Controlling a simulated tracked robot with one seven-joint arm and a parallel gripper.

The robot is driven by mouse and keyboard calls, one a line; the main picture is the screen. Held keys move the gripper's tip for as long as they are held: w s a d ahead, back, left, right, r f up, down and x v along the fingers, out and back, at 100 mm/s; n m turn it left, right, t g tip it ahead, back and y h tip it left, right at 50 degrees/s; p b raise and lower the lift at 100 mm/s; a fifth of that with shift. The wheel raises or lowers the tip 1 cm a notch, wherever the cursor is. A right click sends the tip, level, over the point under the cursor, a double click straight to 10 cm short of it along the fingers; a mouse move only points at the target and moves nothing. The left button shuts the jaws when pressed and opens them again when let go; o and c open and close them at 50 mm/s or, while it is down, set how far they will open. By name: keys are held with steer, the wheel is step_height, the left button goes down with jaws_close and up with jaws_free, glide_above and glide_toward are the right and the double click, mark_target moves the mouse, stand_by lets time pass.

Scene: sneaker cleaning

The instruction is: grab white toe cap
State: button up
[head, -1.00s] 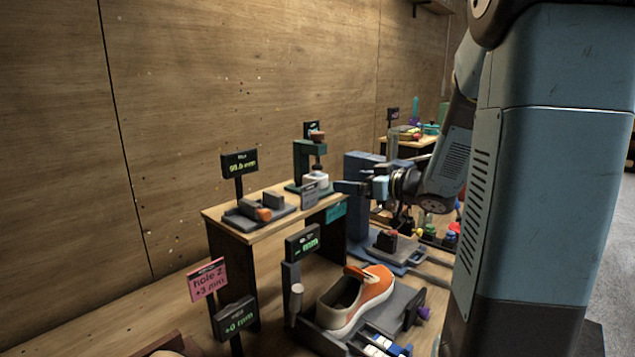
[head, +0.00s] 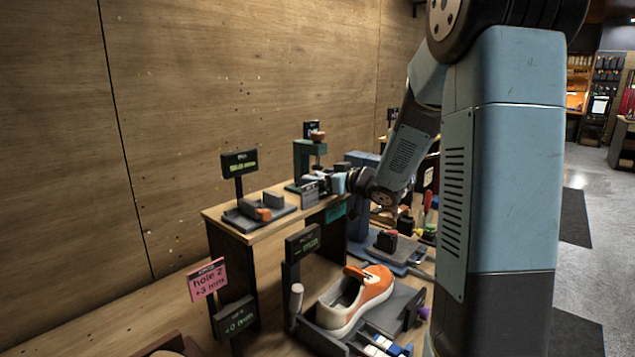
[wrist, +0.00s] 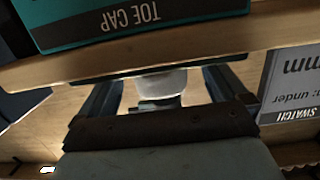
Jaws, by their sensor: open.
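In the wrist view the white toe cap (wrist: 162,82) shows between the two fingers of my gripper (wrist: 162,93), just beyond the wooden shelf edge. The fingers are apart, one on each side of it, and I see no clear contact. In the head view my gripper (head: 318,184) is at the front of the green press stand (head: 303,150) on the small table, and it hides the toe cap there.
A teal sign reading TOE CAP (wrist: 145,18) and a grey SWATCH sign (wrist: 290,85) are close to my gripper. The small table (head: 240,236) also bears a grey fixture (head: 245,220). An orange sneaker (head: 372,291) sits on a stand in front.

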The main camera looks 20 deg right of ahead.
steer(key=shift+w+a+f, duration=0.15)
steer(key=shift+w+a, duration=0.25)
steer(key=shift+w, duration=0.15)
steer(key=c, duration=1.1)
steer(key=shift+c, duration=0.2)
